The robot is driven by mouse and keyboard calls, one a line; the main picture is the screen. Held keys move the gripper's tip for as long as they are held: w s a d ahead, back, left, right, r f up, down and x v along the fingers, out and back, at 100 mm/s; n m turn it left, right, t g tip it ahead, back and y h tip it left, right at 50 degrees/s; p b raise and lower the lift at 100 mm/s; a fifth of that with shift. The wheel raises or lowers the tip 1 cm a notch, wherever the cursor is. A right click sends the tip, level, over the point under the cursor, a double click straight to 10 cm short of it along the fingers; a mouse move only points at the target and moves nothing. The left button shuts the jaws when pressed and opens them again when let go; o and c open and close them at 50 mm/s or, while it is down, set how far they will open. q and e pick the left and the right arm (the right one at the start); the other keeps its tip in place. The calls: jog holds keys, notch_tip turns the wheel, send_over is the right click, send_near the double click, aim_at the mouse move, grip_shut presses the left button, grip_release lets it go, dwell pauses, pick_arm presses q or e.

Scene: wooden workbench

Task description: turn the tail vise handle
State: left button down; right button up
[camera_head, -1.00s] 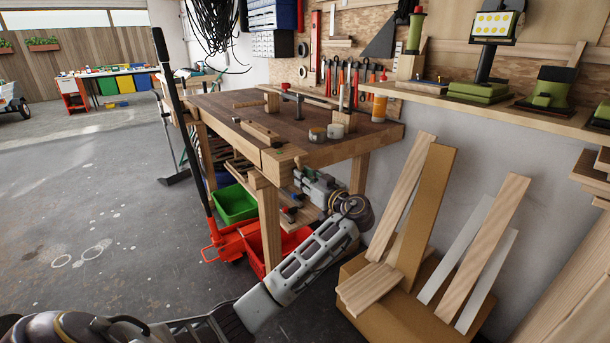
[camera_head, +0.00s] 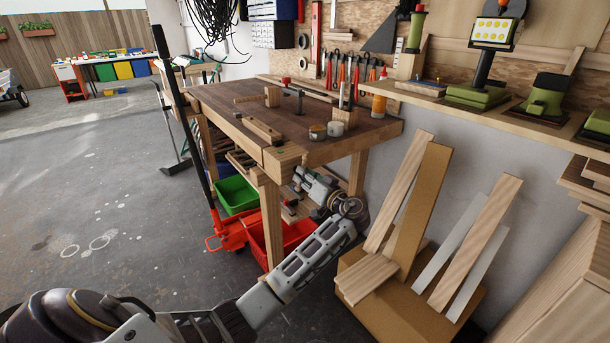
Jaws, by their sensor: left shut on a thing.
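The wooden workbench (camera_head: 215,96) stands in the middle of the view. Its tail vise (camera_head: 283,156) is the wooden block at the near right corner. My left arm comes in from the lower left and bends back at the wrist beside the bench's near end. My left gripper (camera_head: 299,176) is just below and right of the vise block, pointing at the bench end. It is shut on the tail vise handle, which is too small and covered to make out, so its angle cannot be told. My right gripper is not in view.
A cardboard box (camera_head: 410,305) with upright boards is right of my forearm. Cans (camera_head: 317,132) and an orange bottle (camera_head: 379,106) stand on the benchtop.

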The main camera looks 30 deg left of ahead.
pick_arm(q)
jog(key=shift+d+f, duration=0.1)
jog(key=shift+f, duration=0.05)
jog(key=c, duration=1.2)
grip_release()
jog(key=v, duration=1.2)
jog(key=shift+f, duration=0.1)
